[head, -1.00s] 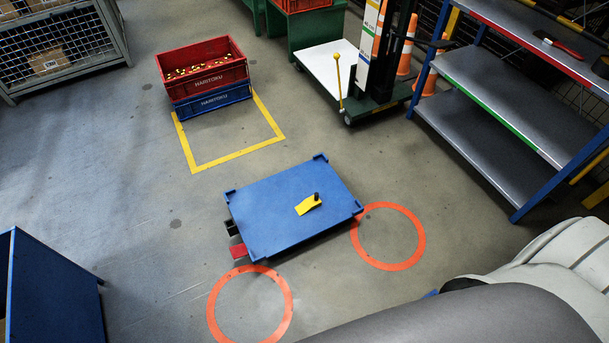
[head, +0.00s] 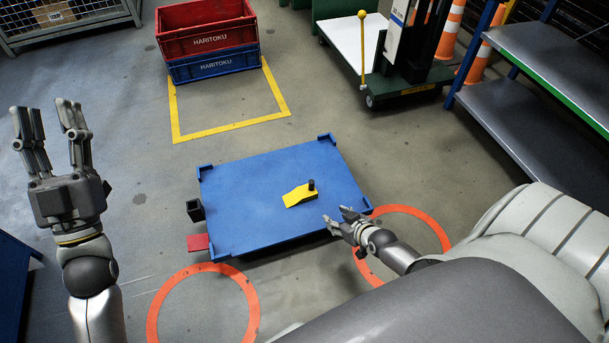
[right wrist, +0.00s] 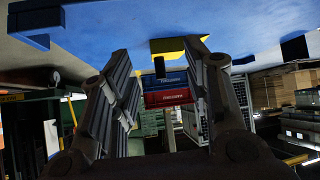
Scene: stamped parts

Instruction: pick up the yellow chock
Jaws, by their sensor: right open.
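The yellow chock (head: 300,196), a wedge with a black knob at its right end, lies on the blue platform (head: 240,175). My right gripper (head: 338,219) is open and empty by the platform's near right edge, a short way right of and nearer than the chock. In the right wrist view the chock (right wrist: 180,44) shows beyond and between the spread fingers (right wrist: 165,85), apart from them. My left gripper (head: 48,125) is raised at the far left, well away from the chock, with its fingers spread and nothing between them.
Red and blue crates (head: 208,40) stand at the back by a yellow floor frame (head: 230,131). A lift truck (head: 400,60) and a shelf rack (head: 520,90) stand at the right. Orange rings (head: 203,270) mark the floor. The platform around the chock is clear.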

